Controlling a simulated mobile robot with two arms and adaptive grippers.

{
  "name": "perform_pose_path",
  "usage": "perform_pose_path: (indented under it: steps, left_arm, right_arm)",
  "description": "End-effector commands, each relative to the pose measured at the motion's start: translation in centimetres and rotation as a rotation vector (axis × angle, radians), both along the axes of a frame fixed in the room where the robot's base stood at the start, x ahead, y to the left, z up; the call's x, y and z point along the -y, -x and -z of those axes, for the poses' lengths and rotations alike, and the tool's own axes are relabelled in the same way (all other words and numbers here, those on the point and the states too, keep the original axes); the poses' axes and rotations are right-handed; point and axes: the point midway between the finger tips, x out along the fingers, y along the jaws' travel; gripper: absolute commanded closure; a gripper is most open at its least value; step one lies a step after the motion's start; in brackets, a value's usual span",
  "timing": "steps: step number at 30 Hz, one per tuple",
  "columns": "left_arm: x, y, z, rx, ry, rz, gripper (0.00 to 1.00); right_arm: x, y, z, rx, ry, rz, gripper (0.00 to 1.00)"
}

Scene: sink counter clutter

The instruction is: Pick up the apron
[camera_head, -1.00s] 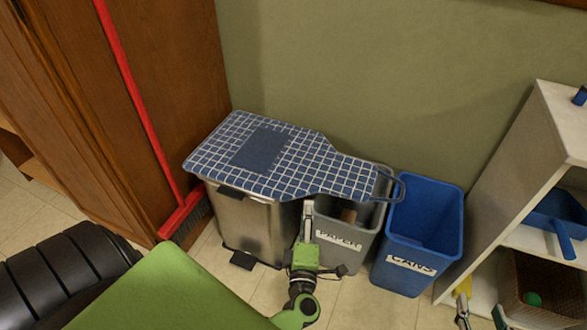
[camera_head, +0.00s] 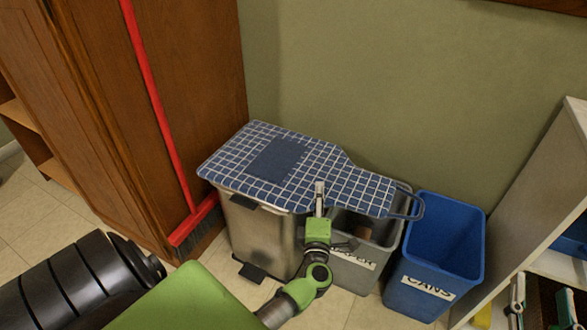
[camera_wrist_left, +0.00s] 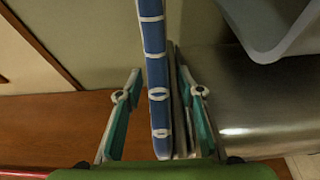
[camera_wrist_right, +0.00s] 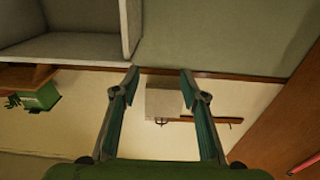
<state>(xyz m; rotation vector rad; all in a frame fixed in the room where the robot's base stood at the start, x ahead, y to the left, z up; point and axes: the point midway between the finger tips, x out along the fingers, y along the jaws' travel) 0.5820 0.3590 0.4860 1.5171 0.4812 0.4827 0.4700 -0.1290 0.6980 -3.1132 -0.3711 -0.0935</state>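The apron (camera_head: 325,172) is blue with a white grid, a plain blue pocket patch and a loop at its right end. It lies flat over a metal bin and reaches over the grey bin. My left gripper (camera_head: 319,192) is at the apron's near edge. In the left wrist view, the apron's edge (camera_wrist_left: 155,70) runs between the open fingers (camera_wrist_left: 160,85), with a visible gap on either side. My right gripper (camera_head: 516,298) is at the lower right, away from the apron. The right wrist view shows its fingers (camera_wrist_right: 160,80) open and empty.
The metal bin (camera_head: 262,235) stands beside the grey PAPER bin (camera_head: 350,270) and the blue CANS bin (camera_head: 412,290). A red broom (camera_head: 155,100) leans on the wooden cabinet (camera_head: 195,60). A white shelf (camera_head: 540,200) stands at the right.

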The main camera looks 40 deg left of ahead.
Motion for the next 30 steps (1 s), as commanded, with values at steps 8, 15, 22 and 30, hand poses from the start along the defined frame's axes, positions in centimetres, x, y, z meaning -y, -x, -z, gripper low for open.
perform_pose_path:
  steps: [8,15,22,30]
  left_arm:
    - [-2.0,-2.4,0.0,0.0,0.0,0.001,0.65]
    - [-2.4,-2.9,0.0,-0.001,0.001,0.0,0.65]
    - [-2.4,-2.8,0.0,-0.001,0.001,0.0,0.91]
    - [-2.4,-2.8,-0.1,0.0,-0.001,0.0,1.0]
  right_arm:
    - [-0.4,0.6,-4.4,0.209,-0.056,-0.012,0.6]
    - [-0.5,0.9,-5.5,0.256,-0.068,-0.015,0.6]
    - [-0.5,0.8,-5.5,0.254,-0.068,-0.015,0.6]
    - [-0.5,0.8,-5.5,0.254,-0.068,-0.014,0.6]
